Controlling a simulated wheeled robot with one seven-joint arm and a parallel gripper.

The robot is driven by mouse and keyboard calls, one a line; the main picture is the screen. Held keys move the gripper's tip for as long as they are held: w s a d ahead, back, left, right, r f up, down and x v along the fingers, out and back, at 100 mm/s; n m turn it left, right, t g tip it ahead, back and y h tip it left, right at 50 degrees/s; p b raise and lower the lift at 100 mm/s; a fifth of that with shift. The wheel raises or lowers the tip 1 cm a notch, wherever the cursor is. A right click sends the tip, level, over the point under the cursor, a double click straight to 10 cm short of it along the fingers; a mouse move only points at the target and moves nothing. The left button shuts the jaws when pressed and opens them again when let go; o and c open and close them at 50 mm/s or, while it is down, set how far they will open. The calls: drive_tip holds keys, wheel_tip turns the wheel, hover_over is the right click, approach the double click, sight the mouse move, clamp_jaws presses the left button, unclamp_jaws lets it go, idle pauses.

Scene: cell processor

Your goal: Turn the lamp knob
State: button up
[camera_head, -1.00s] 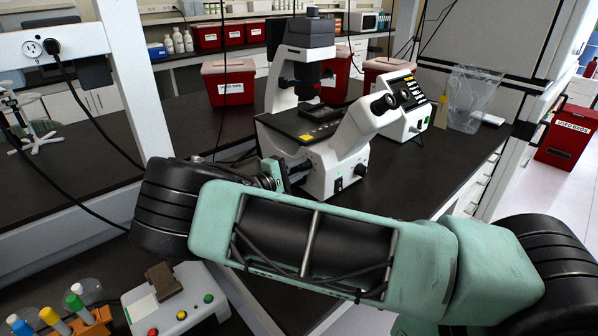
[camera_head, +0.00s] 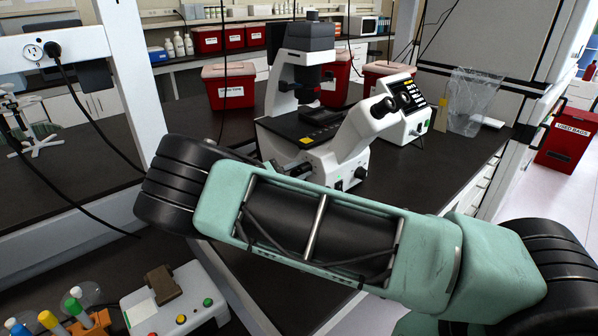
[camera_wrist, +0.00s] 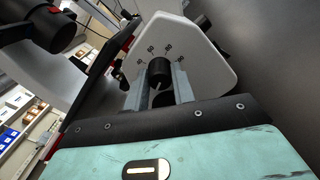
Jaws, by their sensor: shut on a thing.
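The black lamp knob (camera_wrist: 158,72) shows in the wrist view, on the white side panel (camera_wrist: 196,47) of the microscope, with small marks around it. My gripper (camera_wrist: 159,88) has its two grey fingers on either side of the knob and is shut on it. In the head view the white microscope (camera_head: 322,148) stands on the dark bench. My arm crosses in front of it and hides my gripper and the knob there.
A white control box (camera_head: 405,112) with a dark display stands right of the microscope. Red bins (camera_head: 228,88) stand behind it. A white box with coloured buttons (camera_head: 172,300) and coloured-cap tubes (camera_head: 60,318) are at the lower left.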

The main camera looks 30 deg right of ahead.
idle(0.3)
drive_tip(key=o, duration=1)
drive_tip(key=s+a+b, duration=0.3)
drive_tip(key=a+b, duration=0.2)
drive_tip(key=a, duration=1.2)
drive_tip(key=shift+s, duration=0.15)
